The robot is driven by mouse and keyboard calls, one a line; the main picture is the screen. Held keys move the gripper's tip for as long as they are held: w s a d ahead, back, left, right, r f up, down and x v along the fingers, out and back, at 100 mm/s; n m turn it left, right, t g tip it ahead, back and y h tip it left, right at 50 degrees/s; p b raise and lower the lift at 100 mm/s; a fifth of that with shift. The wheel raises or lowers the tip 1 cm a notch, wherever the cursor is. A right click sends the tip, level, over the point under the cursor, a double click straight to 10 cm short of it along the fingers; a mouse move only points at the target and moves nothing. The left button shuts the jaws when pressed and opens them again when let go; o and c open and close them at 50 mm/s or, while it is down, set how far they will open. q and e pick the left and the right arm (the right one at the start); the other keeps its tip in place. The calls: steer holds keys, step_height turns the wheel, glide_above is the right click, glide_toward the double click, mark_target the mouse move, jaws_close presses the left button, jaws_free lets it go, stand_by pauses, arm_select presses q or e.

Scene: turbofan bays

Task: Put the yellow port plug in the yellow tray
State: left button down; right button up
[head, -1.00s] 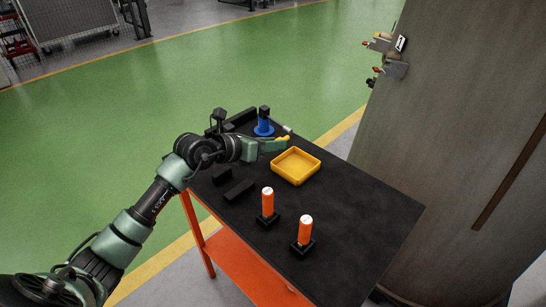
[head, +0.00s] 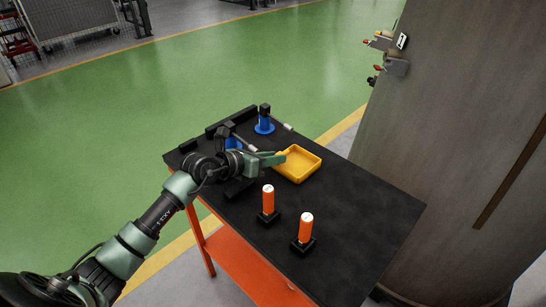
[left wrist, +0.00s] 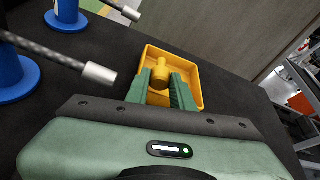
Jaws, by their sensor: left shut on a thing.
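The yellow port plug (left wrist: 159,72) sits between the fingers of my left gripper (left wrist: 160,88), which is shut on it. In the head view the left gripper (head: 279,157) reaches over the left edge of the yellow tray (head: 304,174), and the plug (head: 284,152) shows as a small yellow tip. The tray is a shallow square with raised walls; in the left wrist view its rim (left wrist: 198,88) surrounds the plug. I cannot tell whether the plug touches the tray floor. My right gripper is not in view.
Two orange cylinders (head: 268,198) (head: 306,227) stand in black holders on the black tabletop (head: 350,215). Blue-based tools (head: 264,126) and black blocks stand at the back left. A large grey-brown curved panel (head: 450,130) rises right of the table. The table's right part is clear.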

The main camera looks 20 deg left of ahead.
arm_select(q)
steer(key=shift+f, duration=0.25)
steer(key=c, duration=1.2)
jaws_free()
steer(key=shift+r, duration=0.2)
steer(key=v, duration=1.2)
steer(key=shift+r+b, duration=0.4)
steer(key=shift+r, duration=0.1)
